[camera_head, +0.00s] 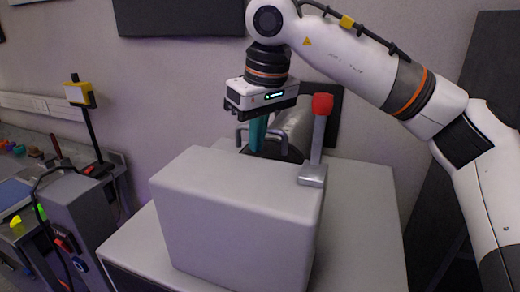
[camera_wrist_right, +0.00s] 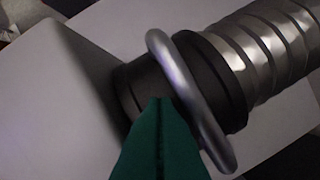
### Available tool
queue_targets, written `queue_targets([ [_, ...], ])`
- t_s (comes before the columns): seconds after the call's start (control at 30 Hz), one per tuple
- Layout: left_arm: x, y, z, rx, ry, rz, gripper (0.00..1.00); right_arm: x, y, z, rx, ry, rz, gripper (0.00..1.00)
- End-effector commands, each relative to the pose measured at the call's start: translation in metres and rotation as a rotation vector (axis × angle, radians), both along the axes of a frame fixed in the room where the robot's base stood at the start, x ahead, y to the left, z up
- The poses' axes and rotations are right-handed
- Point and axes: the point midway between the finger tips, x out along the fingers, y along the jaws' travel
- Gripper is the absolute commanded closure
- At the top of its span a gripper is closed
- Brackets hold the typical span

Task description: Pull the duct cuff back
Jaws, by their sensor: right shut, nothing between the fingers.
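In the right wrist view a silver ribbed duct (camera_wrist_right: 268,45) runs from the upper right into a black cuff (camera_wrist_right: 225,75). A silver ring (camera_wrist_right: 178,68) goes around the black cuff end, near the pale grey box (camera_wrist_right: 50,110). My right gripper (camera_wrist_right: 162,102) is shut, its teal fingers pointing at the black part beside the ring; I cannot tell if they touch. In the head view the right gripper (camera_head: 258,150) reaches down behind the grey box (camera_head: 235,220), and the duct (camera_head: 296,122) shows behind it. The box hides the cuff's lower part. My left gripper is not in view.
A lever with a red knob (camera_head: 322,103) stands upright on the box's right top edge. The box sits on a pale table (camera_head: 365,215) with bare room at right. A bench with small coloured items (camera_head: 35,150) and a yellow lamp (camera_head: 78,93) are at left.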

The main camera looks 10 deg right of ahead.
Motion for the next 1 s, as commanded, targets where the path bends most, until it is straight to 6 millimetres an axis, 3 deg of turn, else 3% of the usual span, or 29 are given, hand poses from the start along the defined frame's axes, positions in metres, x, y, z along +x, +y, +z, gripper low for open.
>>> queue_targets([
  [1.0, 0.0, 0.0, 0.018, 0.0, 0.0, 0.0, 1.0, 0.022, -0.015, 0.001, 0.0, 0.001, -0.003, 1.0],
])
